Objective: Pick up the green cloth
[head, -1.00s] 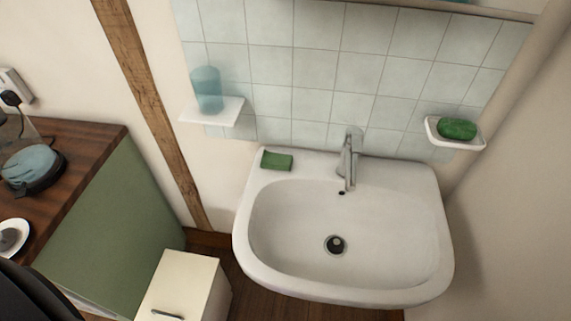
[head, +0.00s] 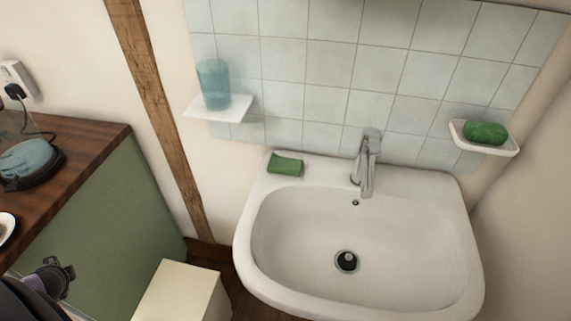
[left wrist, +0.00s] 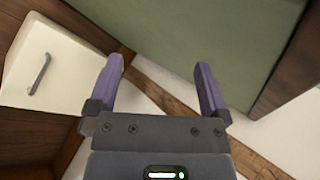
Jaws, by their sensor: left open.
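The green cloth (head: 286,164) is a small folded piece lying flat on the back left corner of the white sink (head: 262,215), left of the tap. My left gripper (head: 58,275) is at the lower left in the head view, in front of the green cabinet side and well away from the cloth. In the left wrist view my left gripper (left wrist: 160,88) has its two purple fingers apart with nothing between them. The cloth is not in the left wrist view. My right gripper is not in view.
The tap (head: 367,160) stands right of the cloth. A shelf (head: 222,109) with a blue cup (head: 214,84) is above it. A dish (head: 500,147) holding green soap (head: 486,132) is on the right. A cream cabinet (head: 180,291) stands below left; a wooden counter (head: 80,150) is at left.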

